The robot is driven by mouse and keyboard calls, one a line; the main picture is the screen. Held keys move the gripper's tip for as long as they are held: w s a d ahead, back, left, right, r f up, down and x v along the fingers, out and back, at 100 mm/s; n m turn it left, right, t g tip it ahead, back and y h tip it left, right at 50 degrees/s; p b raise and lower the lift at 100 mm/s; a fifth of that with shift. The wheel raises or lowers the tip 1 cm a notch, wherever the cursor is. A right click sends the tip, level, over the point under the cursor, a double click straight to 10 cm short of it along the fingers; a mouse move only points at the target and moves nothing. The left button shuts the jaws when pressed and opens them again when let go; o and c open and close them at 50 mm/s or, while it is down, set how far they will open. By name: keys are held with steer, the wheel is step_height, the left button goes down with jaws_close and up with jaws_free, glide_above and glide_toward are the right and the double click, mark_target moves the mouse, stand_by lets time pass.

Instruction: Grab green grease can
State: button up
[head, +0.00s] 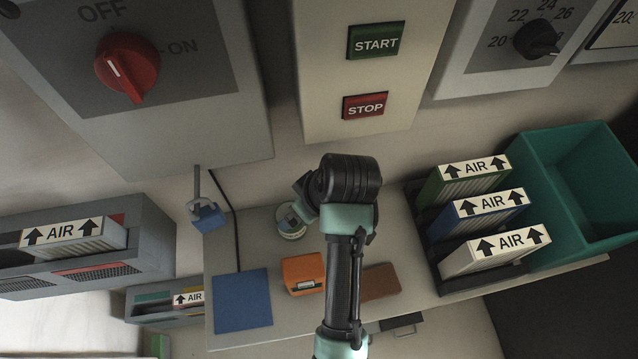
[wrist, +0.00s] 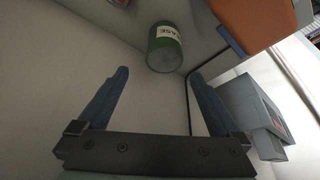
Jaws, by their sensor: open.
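The green grease can (wrist: 165,52) with a white label stands out at the top centre of the wrist view, beyond my fingertips. My gripper (wrist: 159,74) is open, with its two blue fingers apart and nothing between them. The can lies ahead of the gap, roughly in line with it, and I see no contact. In the head view, what looks like the can (head: 291,231) shows only in part, behind the end of my arm. My fingers are hidden in the head view.
An orange object (head: 303,273) stands close to the can on the bench. A blue mat (head: 242,300) and a brown block (head: 381,282) lie nearby. AIR filters (head: 486,207) and a teal bin (head: 566,170) stand right. A blue padlock (head: 208,217) hangs left.

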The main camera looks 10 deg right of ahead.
steer(key=x, duration=0.7)
steer(key=shift+a, duration=0.25)
steer(key=shift+a+f, duration=0.15)
steer(key=shift+f, duration=0.4)
steer(key=shift+s+x, duration=0.15)
steer(key=shift+x, duration=0.95)
steer(key=shift+s+x, duration=0.1)
steer(key=shift+x, duration=1)
steer(key=c, duration=1.6)
